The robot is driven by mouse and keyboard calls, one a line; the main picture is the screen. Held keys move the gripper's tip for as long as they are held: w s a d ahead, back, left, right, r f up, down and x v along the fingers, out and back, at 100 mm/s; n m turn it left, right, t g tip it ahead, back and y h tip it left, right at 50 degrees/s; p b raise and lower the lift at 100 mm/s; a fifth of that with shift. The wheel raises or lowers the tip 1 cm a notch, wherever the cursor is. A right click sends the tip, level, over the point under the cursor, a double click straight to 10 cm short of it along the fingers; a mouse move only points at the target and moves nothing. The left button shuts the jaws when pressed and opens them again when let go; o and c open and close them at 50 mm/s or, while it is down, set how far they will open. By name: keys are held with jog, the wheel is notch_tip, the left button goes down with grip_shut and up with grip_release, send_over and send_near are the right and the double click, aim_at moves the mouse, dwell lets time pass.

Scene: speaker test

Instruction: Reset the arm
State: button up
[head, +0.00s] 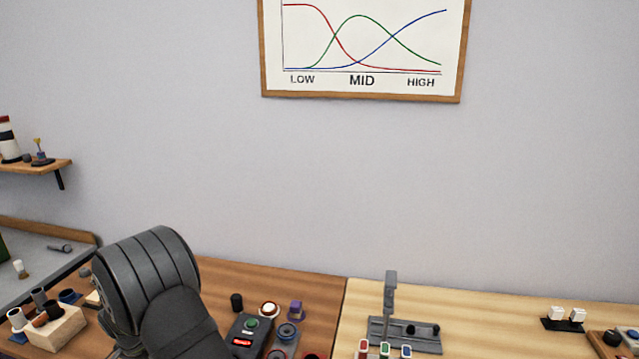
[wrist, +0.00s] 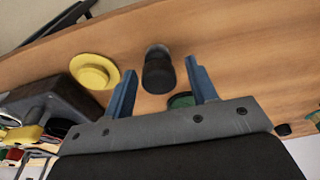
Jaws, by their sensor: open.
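My gripper (wrist: 163,95) shows in the wrist view with its two blue fingers apart. It is open, with nothing held between the fingers. A dark cylindrical thing (wrist: 158,72) stands on the brown wooden table beyond and between the fingertips. A green round thing (wrist: 181,101) is partly hidden behind the gripper's grey palm, by the right finger. In the head view, my dark grey arm rises at the lower left, and my gripper is not visible there.
A yellow round piece (wrist: 94,71) lies left of the fingers, near a dark box (wrist: 55,103). In the head view, a control box (head: 249,336) and small parts crowd the brown table. A grey stand (head: 405,335) is on the lighter table (head: 480,310), with bare wood to its right.

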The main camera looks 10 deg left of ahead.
jog(key=shift+r, duration=1.3)
